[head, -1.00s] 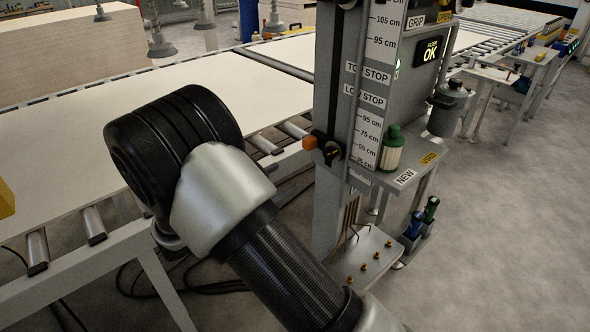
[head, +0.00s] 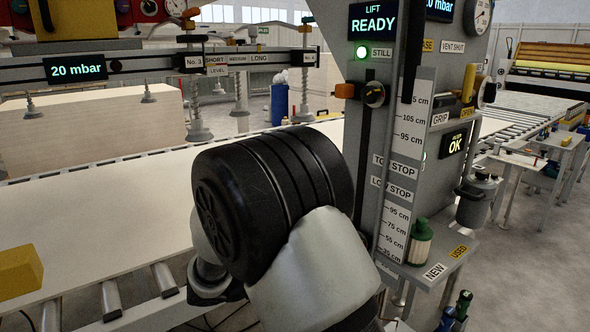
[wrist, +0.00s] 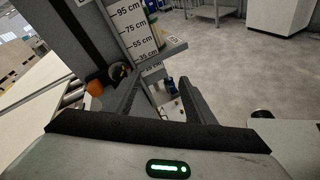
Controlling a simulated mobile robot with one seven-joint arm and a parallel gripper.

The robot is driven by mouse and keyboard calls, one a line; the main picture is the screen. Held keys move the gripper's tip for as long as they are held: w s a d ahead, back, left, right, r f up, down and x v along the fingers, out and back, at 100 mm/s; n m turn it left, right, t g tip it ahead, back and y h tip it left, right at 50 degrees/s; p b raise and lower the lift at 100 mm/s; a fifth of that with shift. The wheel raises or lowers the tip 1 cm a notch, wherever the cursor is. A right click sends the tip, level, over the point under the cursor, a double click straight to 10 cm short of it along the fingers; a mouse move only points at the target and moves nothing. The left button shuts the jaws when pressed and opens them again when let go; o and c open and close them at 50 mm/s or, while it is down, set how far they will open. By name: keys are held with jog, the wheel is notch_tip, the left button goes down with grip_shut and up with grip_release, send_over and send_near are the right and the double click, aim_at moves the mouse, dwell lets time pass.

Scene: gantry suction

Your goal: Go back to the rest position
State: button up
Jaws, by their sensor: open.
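My gripper (wrist: 158,76) shows in the wrist view with its two dark fingers apart and nothing between them. Past the fingers are the grey column's foot plate and small tools. A black stop knob (wrist: 118,71) with an orange handle (wrist: 95,88) is just left of the left finger; I cannot tell how far apart they are. In the head view my gripper is hidden; my arm fills the lower middle, in front of the grey column (head: 397,130). The column carries an upper stop knob (head: 373,94) with an orange end, above the TOP STOP label (head: 396,165).
A roller table with a pale board (head: 110,215) lies left of my arm, with a yellow block (head: 20,272) on it. The suction beam (head: 140,68) hangs beyond. A shelf with a green-capped filter (head: 420,242) juts right of the column.

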jog(key=s+d+r+m+g+y, duration=0.2)
jog(key=s+d+r+m+y, duration=0.1)
jog(key=s+d+m+y, duration=0.4)
jog(key=s+d+r+m+g+y, duration=0.25)
jog(key=s+m, duration=0.25)
jog(key=s, duration=0.4)
jog(key=s+a+r+m+t+y+p, duration=0.1)
jog(key=s+r+m+t+y+p, duration=0.1)
jog(key=r+p, duration=0.7)
jog(key=s+a+r+m+t+y+p, duration=0.1)
jog(key=s+r+m+t+y+p, duration=0.1)
jog(key=r+p, duration=0.7)
notch_tip(320, 180, up, 5)
jog(key=shift+a+f+m, duration=0.1)
jog(key=shift+a+m, duration=0.2)
jog(key=shift+m, duration=0.1)
